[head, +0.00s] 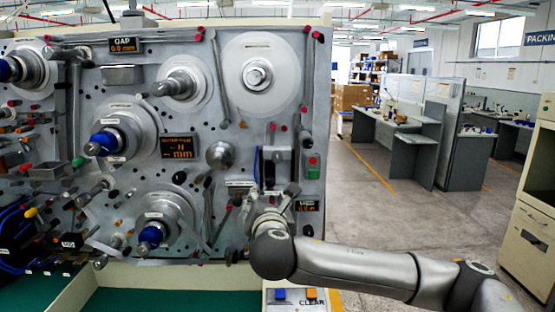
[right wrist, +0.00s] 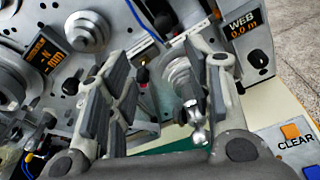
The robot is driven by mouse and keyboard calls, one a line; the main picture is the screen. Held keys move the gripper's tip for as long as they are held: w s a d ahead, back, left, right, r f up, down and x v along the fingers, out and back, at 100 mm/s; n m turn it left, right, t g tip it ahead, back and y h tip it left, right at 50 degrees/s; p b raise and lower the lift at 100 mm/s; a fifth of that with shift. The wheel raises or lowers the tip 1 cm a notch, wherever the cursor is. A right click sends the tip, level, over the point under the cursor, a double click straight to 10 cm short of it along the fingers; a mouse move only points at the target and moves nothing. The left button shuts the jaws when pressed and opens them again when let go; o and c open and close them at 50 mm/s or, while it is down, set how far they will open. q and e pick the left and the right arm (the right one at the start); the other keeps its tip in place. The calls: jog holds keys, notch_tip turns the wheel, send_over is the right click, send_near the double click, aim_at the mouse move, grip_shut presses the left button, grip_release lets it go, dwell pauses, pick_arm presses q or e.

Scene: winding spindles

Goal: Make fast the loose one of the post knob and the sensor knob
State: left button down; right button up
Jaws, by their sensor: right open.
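My right gripper (head: 268,200) is at the lower right of the machine panel, with its arm coming in from the right. In the right wrist view its two fingers (right wrist: 158,75) stand wide apart, open. A small black knob with a red part (right wrist: 142,76) shows in the gap between them. A stepped metal piece with a ball-ended lever (right wrist: 198,128) stands close to the right finger, partly covered by it. I cannot tell which of these is the post knob or the sensor knob, nor which is loose. My left gripper is not in view.
The panel (head: 95,85) carries several protruding spindles and blue knobs. A WEB display (right wrist: 244,27) with a black knob (right wrist: 258,59) below it is near the right finger. An orange CLEAR button (right wrist: 290,131) is at lower right. The floor (head: 370,220) right of the machine is open.

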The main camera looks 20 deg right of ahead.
jog(key=n+t+h, duration=0.1)
jog(key=h, duration=0.1)
send_near(278, 159)
jog(key=s, duration=0.1)
jog(key=p+x, duration=0.4)
jog(key=x, duration=0.5)
jog(key=shift+w+a+r+p, duration=0.1)
jog(key=shift+w+a+p, duration=0.05)
jog(key=shift+p, duration=0.25)
jog(key=shift+w, duration=0.7)
jog(key=shift+c, duration=0.4)
jog(key=c, duration=1)
